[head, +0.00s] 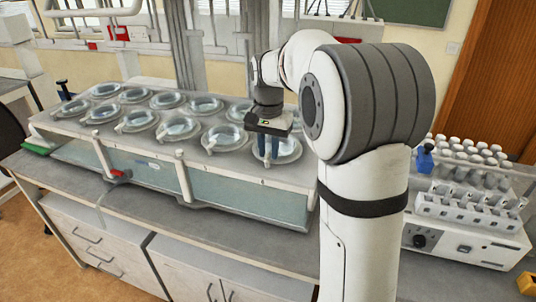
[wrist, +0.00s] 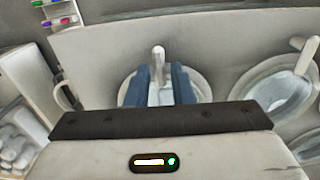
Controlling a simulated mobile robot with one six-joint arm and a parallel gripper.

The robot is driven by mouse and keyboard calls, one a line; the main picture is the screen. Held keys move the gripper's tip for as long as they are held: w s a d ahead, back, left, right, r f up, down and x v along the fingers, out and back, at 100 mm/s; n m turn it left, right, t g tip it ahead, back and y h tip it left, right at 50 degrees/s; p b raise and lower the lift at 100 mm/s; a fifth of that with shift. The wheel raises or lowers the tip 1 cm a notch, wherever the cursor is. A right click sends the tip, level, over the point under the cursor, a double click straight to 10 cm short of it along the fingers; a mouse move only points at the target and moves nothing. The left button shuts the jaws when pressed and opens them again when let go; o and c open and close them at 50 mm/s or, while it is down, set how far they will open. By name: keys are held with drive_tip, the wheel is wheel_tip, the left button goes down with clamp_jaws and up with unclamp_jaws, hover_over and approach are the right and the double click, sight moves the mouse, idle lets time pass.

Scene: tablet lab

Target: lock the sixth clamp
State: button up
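My gripper (head: 268,160) is over the front-row vessel at the right end of the long grey bath in the head view. In the wrist view its two blue fingers (wrist: 165,72) are apart, with a gap between them. A pale clamp lever (wrist: 158,56) stands up in line with that gap, at the rim of the round clear lid (wrist: 125,95). I cannot tell whether the fingers touch the lever. The fingers and gripper body hide much of this lid.
The bath (head: 235,187) carries several more round lids with clamps in two rows. A neighbouring lid (wrist: 270,90) with its lever (wrist: 306,46) is at the right in the wrist view. A rack of white-capped bottles (head: 470,205) and a blue bottle (head: 425,160) stand right of my arm.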

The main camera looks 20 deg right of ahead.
sight(269, 155)
wheel_tip(269, 155, up, 6)
drive_tip(key=shift+f, duration=0.1)
idle(0.4)
